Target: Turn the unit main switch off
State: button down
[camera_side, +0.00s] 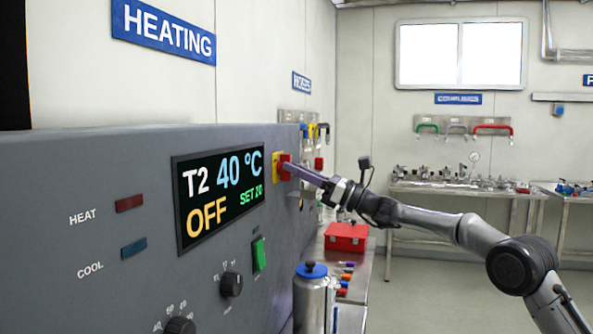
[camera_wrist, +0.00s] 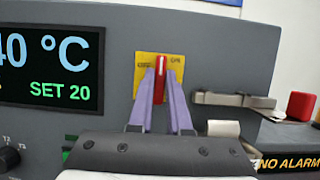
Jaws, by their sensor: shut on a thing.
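The main switch is a red rotary handle (camera_side: 284,166) on a yellow plate (camera_side: 276,158) on the grey panel, right of the display (camera_side: 220,196). In the wrist view the red handle (camera_wrist: 162,68) stands upright on its yellow plate (camera_wrist: 140,72), with a white mark near its top. My gripper (camera_side: 291,169) reaches it from the right; in the wrist view its two purple fingers (camera_wrist: 161,84) close on the handle from both sides. The display reads T2, 40 °C, OFF and SET 20.
Below the switch are a green rocker (camera_side: 259,253) and black knobs (camera_side: 231,284). A metal latch (camera_wrist: 232,99) and a red block (camera_wrist: 301,106) lie right of the switch. A blue-capped steel flask (camera_side: 311,300) and a red case (camera_side: 346,237) stand beneath my arm.

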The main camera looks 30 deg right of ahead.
jog(key=shift+n, duration=0.4)
jog(key=shift+w+r+n+g+y, duration=0.1)
jog(key=shift+n+g+y, duration=0.5)
jog(key=shift+n, duration=0.85)
jog(key=shift+s+f+n+g+y, duration=0.1)
jog(key=shift+n+g+y, duration=0.15)
jog(key=shift+n+g, duration=0.85)
jog(key=shift+w+r+n+g+y, duration=0.1)
jog(key=shift+n+g+y, duration=0.35)
jog(key=shift+n, duration=2)
jog(key=c, duration=0.9)
grip_release()
jog(key=shift+o, duration=0.2)
jog(key=shift+m, duration=0.8)
